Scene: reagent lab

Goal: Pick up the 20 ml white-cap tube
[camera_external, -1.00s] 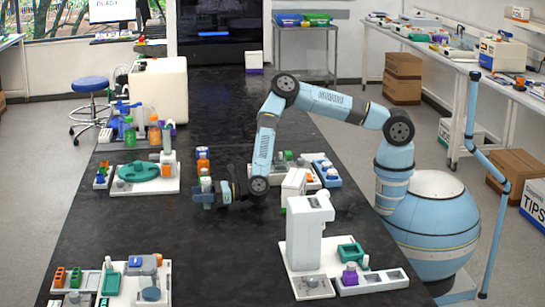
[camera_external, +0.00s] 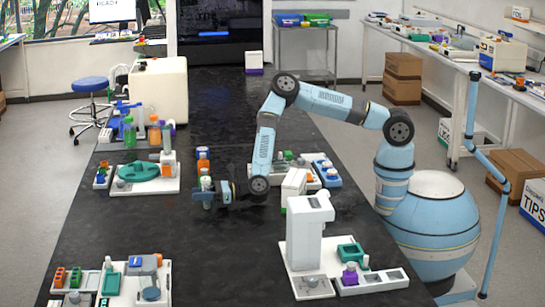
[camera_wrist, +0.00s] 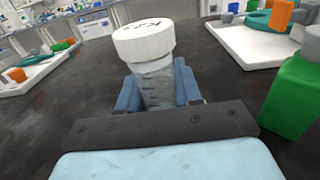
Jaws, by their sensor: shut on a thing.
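The white-cap tube (camera_wrist: 155,82) stands between the two blue fingers of my gripper (camera_wrist: 158,90) in the wrist view. It has a clear, graduated body and a broad white cap with dark lettering on top. The fingers are shut on its body below the cap. In the external view my gripper (camera_external: 205,194) is low over the black bench, left of the arm's lower joint. The tube is too small there to make out clearly. Its lower end is hidden behind the gripper in the wrist view, so I cannot tell whether it touches the bench.
An orange-capped bottle (camera_external: 203,160) stands just behind my gripper. A white board with a green round rack (camera_external: 138,172) lies to the left. The bench front centre is clear.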

